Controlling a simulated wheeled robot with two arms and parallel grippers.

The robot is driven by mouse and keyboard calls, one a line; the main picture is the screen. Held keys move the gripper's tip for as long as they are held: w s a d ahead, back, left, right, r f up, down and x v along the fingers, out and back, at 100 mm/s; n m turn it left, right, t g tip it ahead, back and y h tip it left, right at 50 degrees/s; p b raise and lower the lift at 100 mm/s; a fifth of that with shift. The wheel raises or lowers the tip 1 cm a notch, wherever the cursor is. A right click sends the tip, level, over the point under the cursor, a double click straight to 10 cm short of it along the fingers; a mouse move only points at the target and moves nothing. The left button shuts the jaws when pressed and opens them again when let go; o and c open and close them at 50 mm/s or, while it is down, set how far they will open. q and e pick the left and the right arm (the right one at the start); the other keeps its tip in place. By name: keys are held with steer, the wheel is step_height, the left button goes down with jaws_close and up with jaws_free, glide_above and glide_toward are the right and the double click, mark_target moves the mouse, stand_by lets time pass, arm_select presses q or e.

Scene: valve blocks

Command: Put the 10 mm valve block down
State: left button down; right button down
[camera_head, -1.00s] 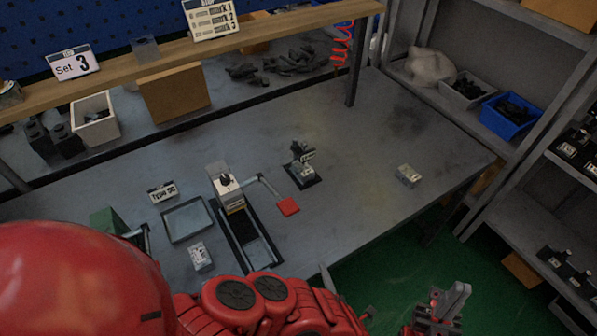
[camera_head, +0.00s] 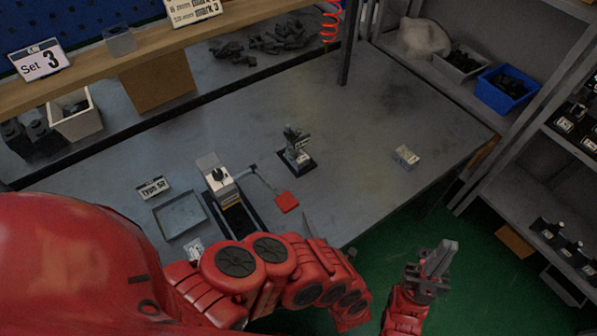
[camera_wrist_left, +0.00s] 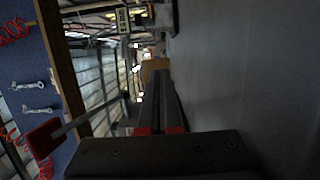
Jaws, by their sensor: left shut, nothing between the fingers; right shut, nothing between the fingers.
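Small pale blocks with dark markings are on the grey table; I cannot read which is the 10 mm valve block. One block (camera_head: 407,155) lies alone at the right, and another (camera_head: 194,249) lies at the front left, partly hidden by my red arm. My left gripper (camera_head: 308,220) is mostly hidden behind my arm, its tip near the red paddle (camera_head: 286,202). In the left wrist view its fingers (camera_wrist_left: 165,95) are together and empty. My right gripper (camera_head: 440,258) is shut and empty, over the green floor off the table's front edge.
A fixture (camera_head: 219,178) with a white top stands left of the paddle, beside a shallow tray (camera_head: 181,214). A black stand (camera_head: 297,150) holds a small device mid-table. Shelves with a blue bin (camera_head: 507,88) stand at the right. The table's back right is clear.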

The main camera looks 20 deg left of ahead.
arm_select(q)
glide_toward(298, 164)
steer(key=a, duration=0.5)
steer(key=shift+w+f+p, duration=0.25)
steer(key=shift+w+p, duration=0.05)
steer(key=shift+w, duration=0.05)
steer(key=w+b, duration=0.1)
steer(key=w, duration=0.2)
steer(key=shift+f, duration=0.15)
steer(key=shift+w+d, duration=0.1)
steer(key=shift+w, duration=0.55)
steer(key=shift+b, duration=0.3)
steer(key=shift+w, duration=0.2)
steer(key=shift+w+d+r, duration=0.1)
steer(key=shift+w+r, duration=0.1)
steer(key=shift+w, duration=0.05)
steer(key=shift+r, duration=0.15)
steer(key=shift+w, duration=0.1)
